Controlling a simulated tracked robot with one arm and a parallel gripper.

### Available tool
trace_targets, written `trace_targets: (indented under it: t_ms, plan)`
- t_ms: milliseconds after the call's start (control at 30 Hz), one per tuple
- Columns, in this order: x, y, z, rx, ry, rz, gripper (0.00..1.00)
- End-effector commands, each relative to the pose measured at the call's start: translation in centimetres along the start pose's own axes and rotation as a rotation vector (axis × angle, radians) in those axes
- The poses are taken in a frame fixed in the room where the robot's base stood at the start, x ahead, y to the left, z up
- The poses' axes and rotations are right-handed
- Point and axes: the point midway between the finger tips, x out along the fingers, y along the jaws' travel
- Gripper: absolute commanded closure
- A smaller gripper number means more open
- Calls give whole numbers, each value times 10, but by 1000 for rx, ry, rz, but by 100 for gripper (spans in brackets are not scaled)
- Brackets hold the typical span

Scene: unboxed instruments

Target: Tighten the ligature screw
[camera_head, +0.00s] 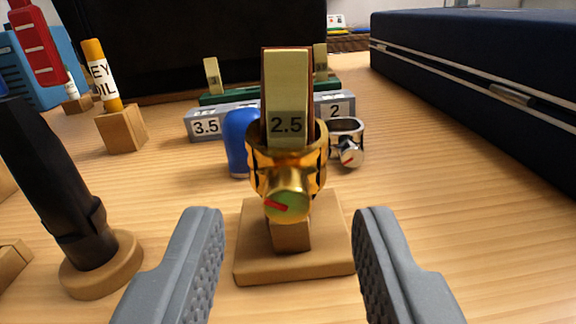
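A gold ligature (257,175) sits around a reed marked 2.5 (287,85), upright on a square wooden stand (295,265). The ligature screw (288,196) is a round gold knob with a red mark, facing me at the front of the ligature. My gripper (288,262) is open and empty. Its two grey fingers stand apart, left and right of the wooden stand, nearer to me and lower in the picture than the screw. They appear clear of the stand and the screw.
A black mouthpiece piece (62,190) stands on a round wooden base at left. Behind are a blue rounded object (238,140), a silver ligature (347,138), a grey reed rack (206,125) and an oil bottle (101,75). A dark blue case (490,70) lies at right. Bare table lies between stand and case.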

Motion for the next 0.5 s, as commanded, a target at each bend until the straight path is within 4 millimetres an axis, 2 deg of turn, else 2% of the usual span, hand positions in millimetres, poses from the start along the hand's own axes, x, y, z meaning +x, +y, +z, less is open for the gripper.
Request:
trace_targets:
  t_ms: [200,500]
  plan:
    - [16,-1,1,0,1,-1,62]
    - [19,-1,0,1,0,-1,62]
